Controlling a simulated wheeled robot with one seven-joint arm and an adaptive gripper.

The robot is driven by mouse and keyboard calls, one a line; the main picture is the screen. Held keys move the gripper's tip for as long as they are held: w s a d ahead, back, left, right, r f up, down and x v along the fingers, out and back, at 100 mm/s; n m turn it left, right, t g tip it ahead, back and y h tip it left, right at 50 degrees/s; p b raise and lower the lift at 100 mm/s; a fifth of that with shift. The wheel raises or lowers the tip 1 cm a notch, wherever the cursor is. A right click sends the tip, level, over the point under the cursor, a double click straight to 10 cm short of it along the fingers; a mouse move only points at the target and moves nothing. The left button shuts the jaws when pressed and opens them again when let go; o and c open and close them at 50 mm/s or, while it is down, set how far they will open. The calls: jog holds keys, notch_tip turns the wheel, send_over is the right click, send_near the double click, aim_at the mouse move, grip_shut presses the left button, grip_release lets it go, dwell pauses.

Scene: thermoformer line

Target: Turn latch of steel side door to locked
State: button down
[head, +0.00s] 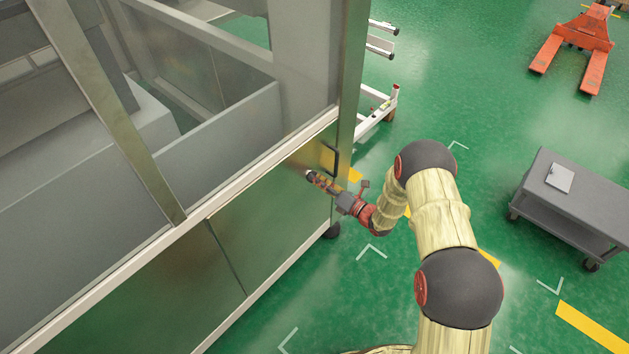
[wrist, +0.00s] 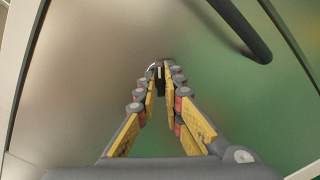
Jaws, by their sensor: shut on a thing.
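The steel side door (head: 278,193) is a shiny panel low on the machine's side, and it fills most of the wrist view (wrist: 80,80). Its latch (wrist: 159,76) is a small dark knob with a pale mark, seen between my fingertips in the wrist view. My gripper (head: 313,177) reaches the door near its upper right part. In the wrist view my gripper (wrist: 160,82) is shut on the latch, with a yellow-padded finger on each side. The fingers partly hide the latch, and I cannot tell its turned position.
A dark bar handle (head: 331,160) stands out from the door close to the right of my gripper; it also shows in the wrist view (wrist: 243,28). A grey cart (head: 575,205) with a clipboard stands at right. An orange pallet jack (head: 580,45) is at the back. Green floor between is clear.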

jog(key=shift+f, duration=0.15)
jog(key=shift+n+b, duration=0.65)
jog(key=shift+n, duration=0.85)
